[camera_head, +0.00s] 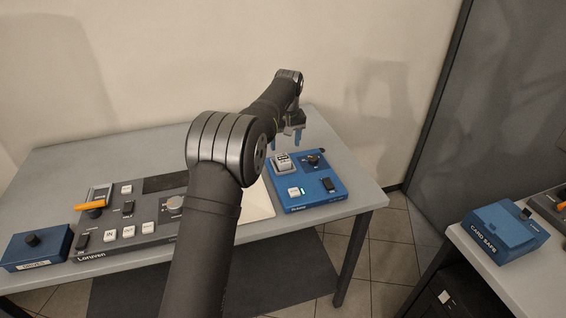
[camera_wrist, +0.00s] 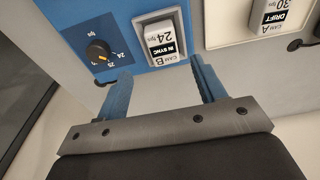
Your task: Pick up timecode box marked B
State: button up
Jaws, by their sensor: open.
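The timecode box marked B (camera_wrist: 165,42) is a small white and dark block reading 24 fps and IN SYNC. It sits in a pale-rimmed slot on a blue unit (camera_wrist: 85,14). In the head view the box (camera_head: 283,161) is at the back left of that blue unit (camera_head: 318,198) on the grey table. My gripper (camera_wrist: 161,68) is open, with its blue fingers apart and nothing between them. In the head view my gripper (camera_head: 287,142) hangs just above and behind the box. In the wrist view the box lies just beyond the gap between the fingertips.
A similar box marked A (camera_wrist: 272,14), reading DRIFT, sits in a pale panel beside the blue unit. A dial (camera_wrist: 98,51) is on the unit's other side. A grey console (camera_head: 130,234) and a small blue box (camera_head: 36,250) stand left. A card safe (camera_head: 504,232) is on another table.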

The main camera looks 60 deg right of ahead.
aim_at(283, 158)
jog(key=shift+w+f, duration=0.2)
jog(key=shift+f, duration=1.5)
jog(key=shift+w+f, duration=0.2)
jog(key=shift+f, duration=1.45)
jog(key=c, duration=1.2)
jog(key=shift+r, duration=0.1)
